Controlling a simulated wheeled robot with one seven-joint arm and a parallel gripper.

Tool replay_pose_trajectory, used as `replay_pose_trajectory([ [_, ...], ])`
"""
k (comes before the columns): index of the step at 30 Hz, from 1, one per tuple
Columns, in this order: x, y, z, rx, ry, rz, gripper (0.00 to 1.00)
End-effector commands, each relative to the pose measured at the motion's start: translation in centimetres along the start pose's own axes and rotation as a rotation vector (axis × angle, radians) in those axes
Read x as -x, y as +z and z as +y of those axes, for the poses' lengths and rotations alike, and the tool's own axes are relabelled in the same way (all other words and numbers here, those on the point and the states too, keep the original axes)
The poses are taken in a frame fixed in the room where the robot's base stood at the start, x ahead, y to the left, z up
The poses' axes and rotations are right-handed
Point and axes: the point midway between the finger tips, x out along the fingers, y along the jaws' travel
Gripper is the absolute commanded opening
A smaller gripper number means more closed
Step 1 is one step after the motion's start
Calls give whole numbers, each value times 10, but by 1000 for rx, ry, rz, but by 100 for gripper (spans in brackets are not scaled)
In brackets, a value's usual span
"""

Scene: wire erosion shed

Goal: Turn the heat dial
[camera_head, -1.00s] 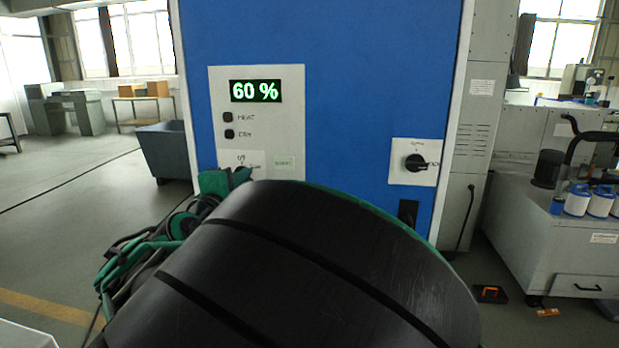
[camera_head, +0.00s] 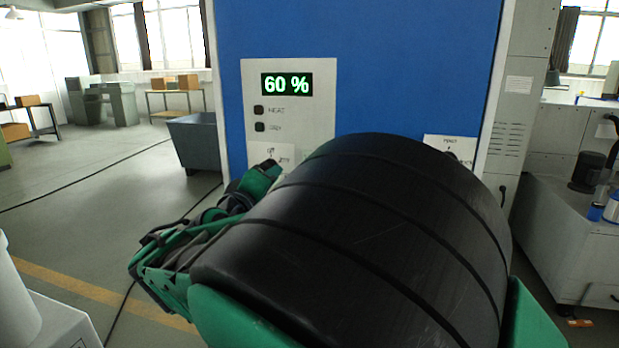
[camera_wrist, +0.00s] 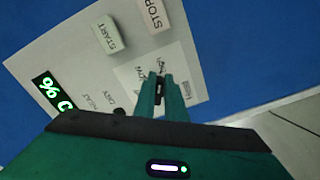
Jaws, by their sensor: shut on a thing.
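The heat dial (camera_wrist: 159,88) is a small dark knob on a white labelled plate (camera_wrist: 150,68) in the wrist view. My gripper (camera_wrist: 162,82) is shut on it, with one green finger on each side. Most of the knob is hidden between the fingers. In the head view the grey control panel (camera_head: 318,128) has a lit display (camera_head: 287,84) reading 60 %. Two dark round indicators sit below it, the upper one (camera_head: 259,110) labelled HEAT. My arm hides the dial and fingertips there.
A pale green START button (camera_wrist: 107,35) and a STOP button (camera_wrist: 155,15) are close to my gripper in the wrist view. A white plate (camera_head: 440,143) with a dark switch is partly hidden behind my arm. A grey bin (camera_head: 195,142) stands left of the blue cabinet (camera_head: 380,60).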

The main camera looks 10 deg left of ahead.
Motion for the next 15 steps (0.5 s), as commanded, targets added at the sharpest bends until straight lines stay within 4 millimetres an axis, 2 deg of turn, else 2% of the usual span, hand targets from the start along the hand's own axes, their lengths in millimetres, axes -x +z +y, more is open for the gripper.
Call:
replay_pose_trajectory([
  [1, -6, 3, 4, -6, 8, -6, 0],
  [11, -6, 3, 4, -7, 8, -7, 0],
  [12, -6, 4, 4, -7, 8, -7, 15],
  [14, -6, 4, 4, -6, 8, -8, 29],
  [15, -6, 4, 4, -6, 7, -8, 29],
])
